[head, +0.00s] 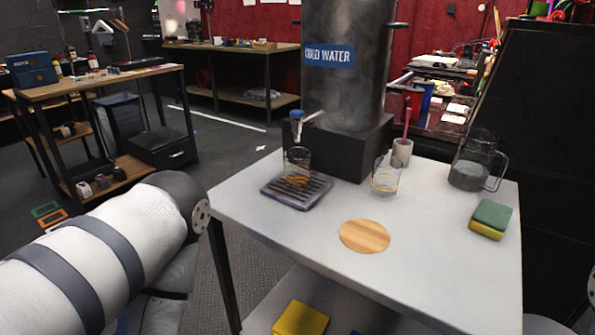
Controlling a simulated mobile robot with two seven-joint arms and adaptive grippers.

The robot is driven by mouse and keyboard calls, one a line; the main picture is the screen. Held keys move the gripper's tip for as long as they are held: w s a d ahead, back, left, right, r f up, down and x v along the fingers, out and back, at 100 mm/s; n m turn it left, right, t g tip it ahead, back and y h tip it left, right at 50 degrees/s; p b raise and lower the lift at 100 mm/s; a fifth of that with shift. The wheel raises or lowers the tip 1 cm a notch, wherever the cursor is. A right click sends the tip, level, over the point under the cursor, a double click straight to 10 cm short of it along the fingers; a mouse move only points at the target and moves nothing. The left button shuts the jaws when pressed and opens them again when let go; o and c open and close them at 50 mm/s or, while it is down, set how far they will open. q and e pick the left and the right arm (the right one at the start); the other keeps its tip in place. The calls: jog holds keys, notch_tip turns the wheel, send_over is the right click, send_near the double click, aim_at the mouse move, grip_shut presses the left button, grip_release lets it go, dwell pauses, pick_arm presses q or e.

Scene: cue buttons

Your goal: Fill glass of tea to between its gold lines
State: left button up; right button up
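A clear glass (297,165) stands upright on the dark drip tray (306,201), below the blue-topped tap (297,122) of a large metal urn (343,95). The urn's blue label appears to read "COLD WATER". Gold bands show low on this glass; I cannot tell whether it holds liquid. A second clear glass (386,177) with gold lines stands on the white table to the right and looks empty. A clear jug (478,165) with a handle stands at the back right, greyish in its lower part. My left arm shows at the left, but neither gripper is visible.
A round wooden coaster (364,237) lies bare on the white table (440,265). A green and yellow sponge (491,218) lies at the right. A pale cup (402,152) with a red-handled tool stands beside the urn's black base. A yellow item (301,318) lies on the lower shelf.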

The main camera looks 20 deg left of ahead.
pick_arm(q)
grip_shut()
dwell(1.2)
